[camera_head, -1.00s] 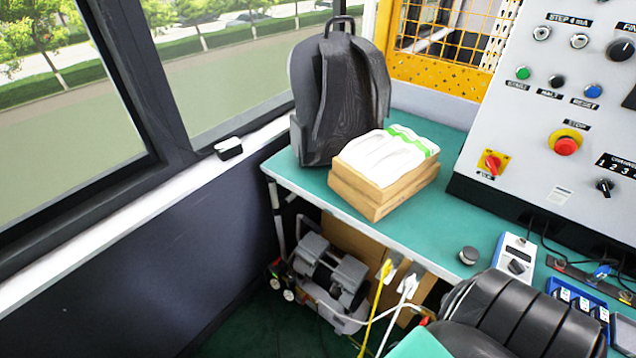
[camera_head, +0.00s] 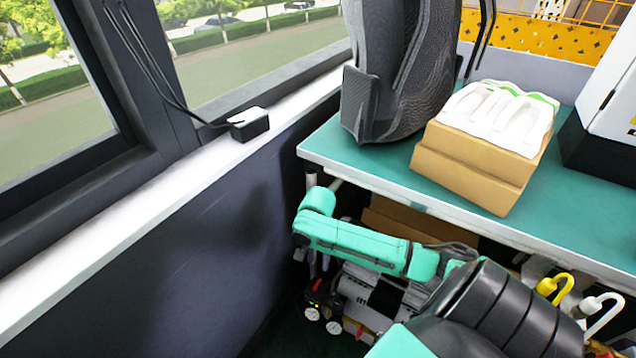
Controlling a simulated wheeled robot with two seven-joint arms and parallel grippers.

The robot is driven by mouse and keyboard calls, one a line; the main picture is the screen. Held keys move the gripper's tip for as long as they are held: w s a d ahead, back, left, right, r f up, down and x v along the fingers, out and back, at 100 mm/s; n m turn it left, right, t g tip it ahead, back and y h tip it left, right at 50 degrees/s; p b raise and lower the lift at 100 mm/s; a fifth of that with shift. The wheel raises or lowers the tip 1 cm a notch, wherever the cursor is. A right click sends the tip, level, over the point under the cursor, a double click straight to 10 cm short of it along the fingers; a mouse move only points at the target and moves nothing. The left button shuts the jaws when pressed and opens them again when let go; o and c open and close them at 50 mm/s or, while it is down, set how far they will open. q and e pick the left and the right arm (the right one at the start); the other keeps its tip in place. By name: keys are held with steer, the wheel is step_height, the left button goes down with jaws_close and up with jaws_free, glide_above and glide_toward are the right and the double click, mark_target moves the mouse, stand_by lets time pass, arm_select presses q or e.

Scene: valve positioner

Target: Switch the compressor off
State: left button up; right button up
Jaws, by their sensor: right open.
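The compressor (camera_head: 372,292) stands on the floor under the bench, with a grey-white body, two round gauges (camera_head: 322,320) and small red parts at its left front. My right arm, teal and black, comes in from the lower right and lies across the view in front of its upper part. My right gripper (camera_head: 314,260) is at the far end of that arm, near the compressor's upper left, open and mostly hidden by my own links. I cannot tell whether it touches the compressor, and I cannot make out the switch's position. My left gripper is not in view.
The teal bench (camera_head: 385,170) overhangs the compressor and bears a dark backpack (camera_head: 400,70) and a cardboard box (camera_head: 475,165) with white packaging on top. Yellow (camera_head: 553,287) and white (camera_head: 602,310) plugs hang at the lower right. A dark wall closes the left.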

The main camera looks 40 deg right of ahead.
steer(key=b, duration=0.3)
glide_above(318, 282)
step_height(318, 282, down, 8)
steer(key=shift+r, duration=0.1)
step_height(318, 282, down, 4)
steer(key=shift+f+b, duration=0.1)
steer(key=shift+b, duration=0.6)
steer(key=shift+f, duration=0.2)
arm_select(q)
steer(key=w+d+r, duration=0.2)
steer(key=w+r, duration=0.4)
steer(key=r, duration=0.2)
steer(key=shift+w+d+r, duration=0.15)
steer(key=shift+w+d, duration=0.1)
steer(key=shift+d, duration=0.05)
arm_select(e)
jaws_close()
